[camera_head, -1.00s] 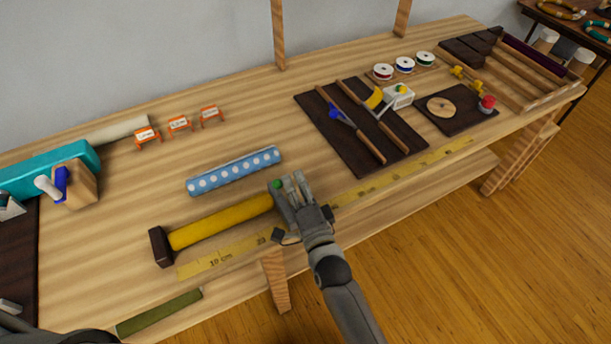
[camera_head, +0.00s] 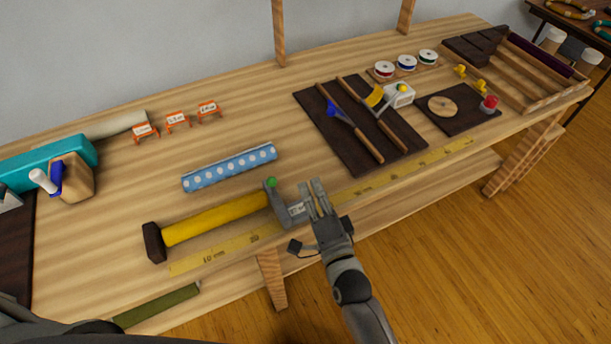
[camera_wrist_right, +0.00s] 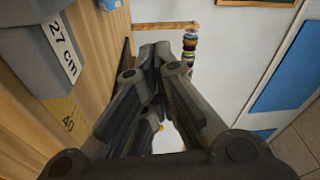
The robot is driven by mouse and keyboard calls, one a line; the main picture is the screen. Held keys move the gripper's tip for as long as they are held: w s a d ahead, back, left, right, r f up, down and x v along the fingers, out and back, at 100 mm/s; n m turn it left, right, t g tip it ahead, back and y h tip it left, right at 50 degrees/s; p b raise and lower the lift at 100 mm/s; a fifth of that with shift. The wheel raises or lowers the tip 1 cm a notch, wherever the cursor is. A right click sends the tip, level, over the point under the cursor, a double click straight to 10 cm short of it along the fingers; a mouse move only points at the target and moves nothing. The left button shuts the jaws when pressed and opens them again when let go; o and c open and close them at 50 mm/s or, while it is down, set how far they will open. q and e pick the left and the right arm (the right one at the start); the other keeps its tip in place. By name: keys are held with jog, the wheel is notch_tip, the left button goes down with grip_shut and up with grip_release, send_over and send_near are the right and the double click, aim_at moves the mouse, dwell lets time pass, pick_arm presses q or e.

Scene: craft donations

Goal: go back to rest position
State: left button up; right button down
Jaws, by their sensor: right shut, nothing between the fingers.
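My right gripper (camera_head: 316,192) is over the front edge of the wooden workbench (camera_head: 120,205), to the right of a grey block with a white label (camera_head: 297,209). Its fingers are shut with nothing between them in the right wrist view (camera_wrist_right: 158,58). The grey block also shows there at the upper left, with a "27 cm" label (camera_wrist_right: 62,48). A yellow roll (camera_head: 215,218) lies between the grey block and a dark end block (camera_head: 153,243). My left gripper is not in view.
A yellow measuring strip (camera_head: 225,252) runs along the bench front. A blue dotted roll (camera_head: 228,167) lies behind the yellow roll. Small orange-framed signs (camera_head: 177,121) stand at the back. Open floor (camera_head: 450,260) lies in front.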

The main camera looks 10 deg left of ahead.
jog(key=v, duration=0.4)
jog(key=shift+s, duration=0.1)
